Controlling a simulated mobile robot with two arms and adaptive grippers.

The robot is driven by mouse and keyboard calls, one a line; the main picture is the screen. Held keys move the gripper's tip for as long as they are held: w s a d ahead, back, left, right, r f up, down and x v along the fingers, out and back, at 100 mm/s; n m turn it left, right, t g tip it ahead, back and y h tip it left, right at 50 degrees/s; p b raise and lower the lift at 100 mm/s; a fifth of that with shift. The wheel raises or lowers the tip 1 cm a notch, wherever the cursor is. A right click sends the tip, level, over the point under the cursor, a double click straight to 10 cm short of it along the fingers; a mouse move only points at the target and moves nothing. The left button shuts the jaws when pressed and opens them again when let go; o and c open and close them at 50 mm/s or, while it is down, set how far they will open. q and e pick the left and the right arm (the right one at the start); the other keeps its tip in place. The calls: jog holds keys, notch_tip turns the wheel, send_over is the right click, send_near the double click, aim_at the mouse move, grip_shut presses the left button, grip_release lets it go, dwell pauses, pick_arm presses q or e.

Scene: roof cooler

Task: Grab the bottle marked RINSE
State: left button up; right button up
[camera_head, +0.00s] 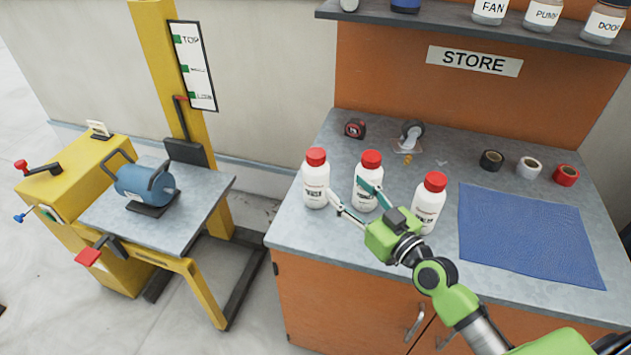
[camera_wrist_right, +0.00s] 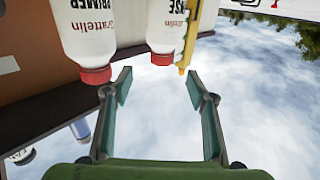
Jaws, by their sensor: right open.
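Three white bottles with red caps stand upright in a row on the grey counter. In the wrist view, upside down, one label ends in "SE", matching the RINSE bottle (camera_wrist_right: 166,25); its neighbour reads PRIMER (camera_wrist_right: 84,25). The RINSE bottle appears to be the left one (camera_head: 316,186) in the head view, and PRIMER the middle one (camera_head: 368,196). The right bottle (camera_head: 429,206) has a label too small to read. My right gripper (camera_head: 345,188) is open and empty, its fingers pointing at the left bottle, one passing in front of the middle bottle. My left gripper is out of view.
A blue mat (camera_head: 530,235) lies right of the bottles. Tape rolls (camera_head: 529,167) and a tape measure (camera_head: 355,128) sit behind. A shelf (camera_head: 470,22) with jars runs above. A yellow lift (camera_head: 110,270) carrying a blue motor (camera_head: 145,185) stands left, beyond a gap.

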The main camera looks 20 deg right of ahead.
aim_at(321, 163)
jog(key=p+x, duration=0.1)
jog(key=x, duration=0.8)
jog(key=p+x, duration=0.1)
jog(key=x, duration=0.2)
jog(key=shift+w+a+r+p, duration=0.3)
jog(key=shift+p, duration=0.05)
jog(key=shift+w+a+f, duration=0.1)
jog(key=shift+w, duration=0.25)
jog(key=shift+s, duration=0.1)
jog(key=shift+c, duration=0.7)
jog(key=c, duration=1.3)
jog(key=shift+c, duration=0.2)
